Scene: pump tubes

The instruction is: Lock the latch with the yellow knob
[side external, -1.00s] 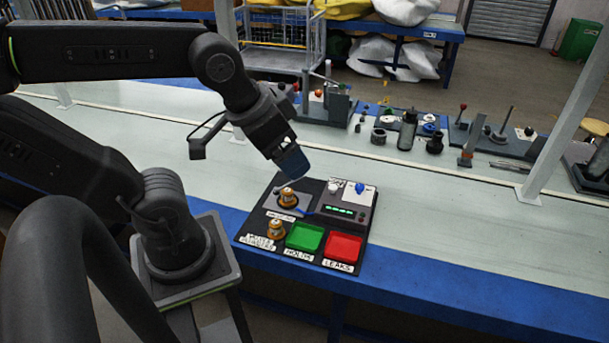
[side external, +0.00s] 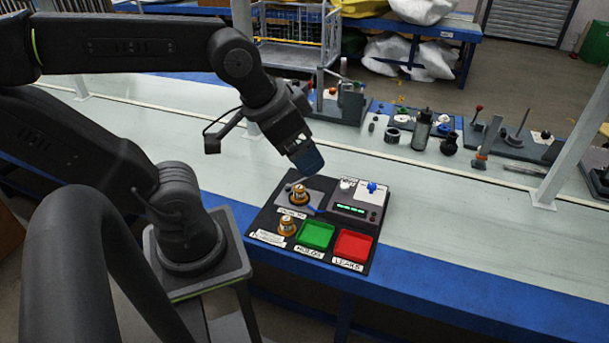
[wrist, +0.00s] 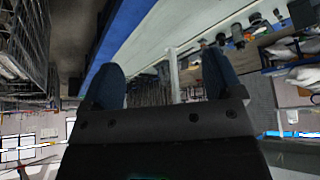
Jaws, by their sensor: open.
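My gripper (side external: 307,160) hangs above the back left part of a dark board (side external: 270,215) in the side external view, apart from it. In the wrist view its two blue fingers (wrist: 163,78) are spread with nothing between them. I cannot clearly make out a latch with a yellow knob. A tiny yellow spot (side external: 400,98) shows among the fixtures at the back of the bench, too small to identify. The wrist view shows neither the board nor a yellow knob.
The board carries two brass-coloured parts (side external: 299,193), a green tray (side external: 317,236), a red tray (side external: 354,247) and a grey box (side external: 357,209). A dark bottle (side external: 421,130) and several fixtures stand behind. A pale post (side external: 570,140) rises at right. The bench right of the board is clear.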

